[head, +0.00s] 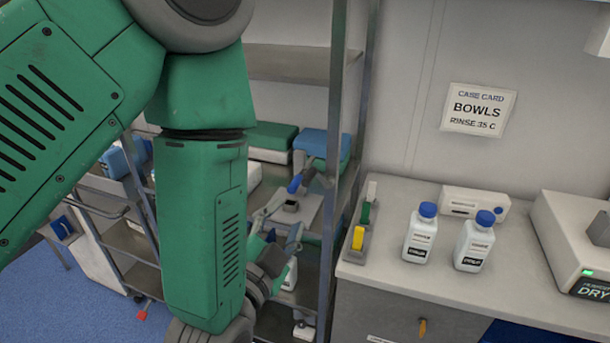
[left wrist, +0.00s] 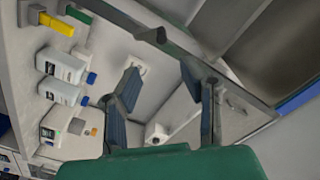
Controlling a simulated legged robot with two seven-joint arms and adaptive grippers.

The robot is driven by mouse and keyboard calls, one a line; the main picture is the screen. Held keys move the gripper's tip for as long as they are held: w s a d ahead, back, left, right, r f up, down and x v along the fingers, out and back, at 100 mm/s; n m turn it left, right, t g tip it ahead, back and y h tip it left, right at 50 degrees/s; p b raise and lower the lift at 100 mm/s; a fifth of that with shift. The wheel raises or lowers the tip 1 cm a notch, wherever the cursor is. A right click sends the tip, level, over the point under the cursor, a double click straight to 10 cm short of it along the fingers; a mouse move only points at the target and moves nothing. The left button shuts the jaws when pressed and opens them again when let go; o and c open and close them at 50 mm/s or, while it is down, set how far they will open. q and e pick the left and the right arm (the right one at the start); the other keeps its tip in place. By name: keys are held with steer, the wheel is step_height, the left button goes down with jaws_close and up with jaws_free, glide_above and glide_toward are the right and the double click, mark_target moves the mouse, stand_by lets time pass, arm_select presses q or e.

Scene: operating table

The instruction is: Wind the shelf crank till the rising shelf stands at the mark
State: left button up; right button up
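My left gripper (head: 298,208) is at the metal rack, low behind my green forearm in the head view. Its two blue-padded fingers stand apart, and it also shows open in the left wrist view (left wrist: 160,72), with nothing clearly held between the pads. The rack has upright posts (head: 335,150) and several shelves, including an upper shelf (head: 288,62). I cannot make out the crank or the mark. My right gripper is out of view.
The counter right of the rack holds two blue-capped white bottles (head: 420,233) (head: 474,241), a holder with a yellow piece (head: 358,238), and a grey DRY device (head: 575,250). Green (head: 272,137) and blue-lidded (head: 322,142) boxes sit on the rack. My arm covers much of it.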

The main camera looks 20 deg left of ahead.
mark_target(305, 184)
arm_select(q)
steer(key=w+b, duration=0.2)
steer(key=w, duration=0.2)
steer(key=w+b, duration=0.3)
steer(key=w, duration=0.1)
steer(key=w+b, duration=0.2)
steer(key=w, duration=0.3)
steer(key=shift+d+b, duration=0.4)
steer(key=shift+w+a, duration=0.1)
steer(key=shift+a, duration=0.15)
steer(key=shift+w+a+f, duration=0.1)
steer(key=shift+a, duration=0.45)
steer(key=shift+d, duration=0.25)
jaws_close()
steer(key=shift+d, duration=0.3)
